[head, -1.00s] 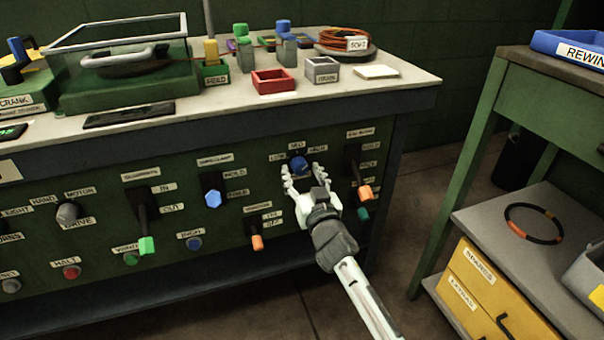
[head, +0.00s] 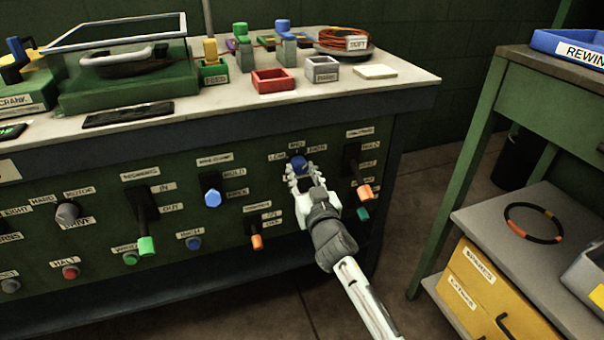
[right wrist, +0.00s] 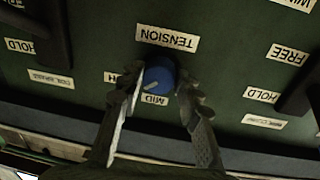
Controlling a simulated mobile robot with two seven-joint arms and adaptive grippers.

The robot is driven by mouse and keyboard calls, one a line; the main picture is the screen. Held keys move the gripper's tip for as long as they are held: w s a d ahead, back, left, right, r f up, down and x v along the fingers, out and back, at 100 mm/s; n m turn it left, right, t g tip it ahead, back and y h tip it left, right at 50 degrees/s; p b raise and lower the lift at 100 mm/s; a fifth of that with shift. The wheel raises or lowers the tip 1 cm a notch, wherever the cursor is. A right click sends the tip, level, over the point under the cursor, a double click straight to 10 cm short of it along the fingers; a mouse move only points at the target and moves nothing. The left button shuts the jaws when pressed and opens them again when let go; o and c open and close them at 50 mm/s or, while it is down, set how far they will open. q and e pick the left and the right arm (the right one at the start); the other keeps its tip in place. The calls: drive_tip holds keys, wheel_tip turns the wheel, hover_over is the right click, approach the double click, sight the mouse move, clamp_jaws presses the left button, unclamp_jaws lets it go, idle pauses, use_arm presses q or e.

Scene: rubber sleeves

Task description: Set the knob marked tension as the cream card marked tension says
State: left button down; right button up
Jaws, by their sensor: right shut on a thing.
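The blue round tension knob (head: 298,165) is on the green front panel of the bench. Its label TENSION (right wrist: 167,38) shows upside down in the right wrist view. There the knob (right wrist: 161,76) has a white pointer line on its lower left part, near the MID label (right wrist: 154,98); a label left of it is mostly hidden by a finger. My right gripper (head: 302,176) is shut on the knob, one finger on each side. A flat cream piece (head: 375,72) lies on the bench top; no writing on it is readable. My left gripper is out of view.
A lever with an orange tip (head: 364,191) is close right of my right gripper. A blue-tipped switch (head: 212,198) and an orange-tipped one (head: 257,242) are to its left. A red tray (head: 273,81) and a grey tray (head: 322,69) stand on the bench top.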

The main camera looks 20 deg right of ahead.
drive_tip(key=shift+n, duration=1)
drive_tip(key=n+b, duration=0.1)
drive_tip(key=n, duration=0.2)
drive_tip(key=shift+d+f+n, duration=0.1)
drive_tip(key=shift+n, duration=0.2)
drive_tip(key=n+y, duration=0.1)
drive_tip(key=n, duration=0.4)
drive_tip(key=shift+n+t, duration=0.4)
drive_tip(key=n, duration=0.4)
drive_tip(key=shift+d+n, duration=0.15)
drive_tip(key=shift+n, duration=0.25)
drive_tip(key=shift+n+y, duration=0.3)
drive_tip(key=shift+n, duration=1.4)
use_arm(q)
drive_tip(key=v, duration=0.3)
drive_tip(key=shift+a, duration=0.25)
use_arm(e)
drive_tip(key=shift+n, duration=0.3)
